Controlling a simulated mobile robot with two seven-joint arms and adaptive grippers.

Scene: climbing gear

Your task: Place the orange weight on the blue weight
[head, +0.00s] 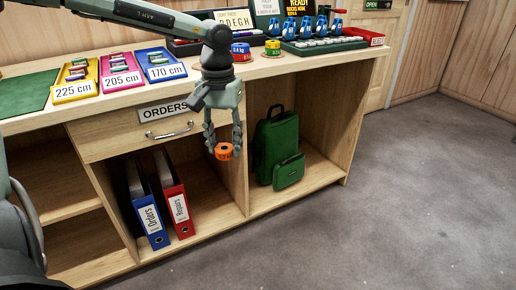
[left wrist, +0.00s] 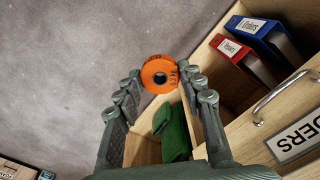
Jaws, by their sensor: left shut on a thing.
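The orange weight (head: 224,152) is a small disc with a centre hole. My left gripper (head: 223,149) is shut on it, fingers pointing down, in front of the open shelves and below the counter top. In the left wrist view the orange weight (left wrist: 148,74) sits between the fingertips of the left gripper (left wrist: 160,76). The blue weight (head: 240,48) is on the counter near its front edge, just right of my left arm, above a red round piece. It lies higher than the gripper and apart from it. My right gripper is not in view.
The counter (head: 300,67) overhangs shelves holding a green bag (head: 275,145), a blue binder (head: 150,220) and a red binder (head: 177,205). The grey floor (head: 430,180) is clear.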

